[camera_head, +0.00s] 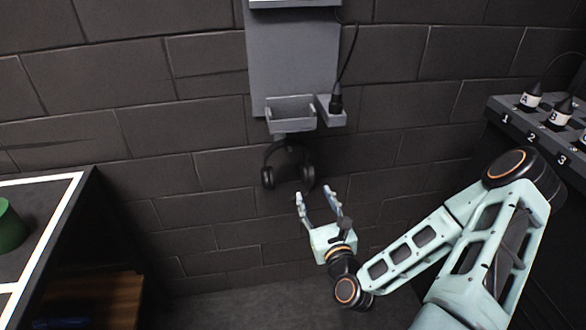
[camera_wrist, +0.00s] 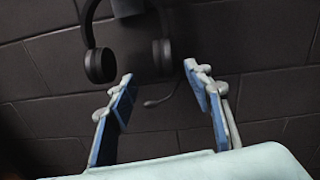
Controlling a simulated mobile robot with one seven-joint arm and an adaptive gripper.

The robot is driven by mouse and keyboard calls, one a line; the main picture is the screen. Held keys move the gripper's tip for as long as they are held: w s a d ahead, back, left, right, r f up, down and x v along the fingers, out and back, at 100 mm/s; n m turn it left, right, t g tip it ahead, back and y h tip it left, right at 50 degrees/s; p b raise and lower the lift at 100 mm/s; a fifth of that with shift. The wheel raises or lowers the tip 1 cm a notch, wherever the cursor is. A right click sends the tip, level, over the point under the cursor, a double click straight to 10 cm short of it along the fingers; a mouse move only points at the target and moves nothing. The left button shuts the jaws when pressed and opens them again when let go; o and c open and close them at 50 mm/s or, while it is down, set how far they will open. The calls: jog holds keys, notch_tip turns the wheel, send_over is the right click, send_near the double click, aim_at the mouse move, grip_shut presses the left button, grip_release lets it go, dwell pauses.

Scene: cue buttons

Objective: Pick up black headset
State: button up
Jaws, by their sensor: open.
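The black headset (camera_head: 268,176) hangs on the wall below a small grey bin, its two ear cups pointing down. It also shows in the wrist view (camera_wrist: 100,66), at the top, with a thin microphone boom reaching down between my fingers. My gripper (camera_head: 319,195) is open and empty, just below and a little right of the headset in the head view. In the wrist view my two blue-padded fingers (camera_wrist: 160,80) point up toward the headset. One ear cup appears between the fingertips and the other to the left of the left finger. I cannot tell whether they touch.
A grey wall panel holds the bin (camera_head: 291,112) and a black corded microphone (camera_head: 336,100). A white-edged table (camera_head: 60,235) with a green object (camera_head: 9,228) is at the left.

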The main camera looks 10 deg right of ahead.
aim_at(309, 172)
jog(key=shift+m+h, duration=0.3)
jog(key=shift+m, duration=0.5)
jog(key=w, duration=0.3)
jog(key=w+b, duration=0.1)
jog(key=w, duration=0.3)
jog(key=w+d, duration=0.1)
jog(key=w, duration=0.2)
jog(key=shift+w+r, duration=0.15)
jog(key=shift+w, duration=0.15)
jog(key=shift+c, duration=0.2)
grip_shut()
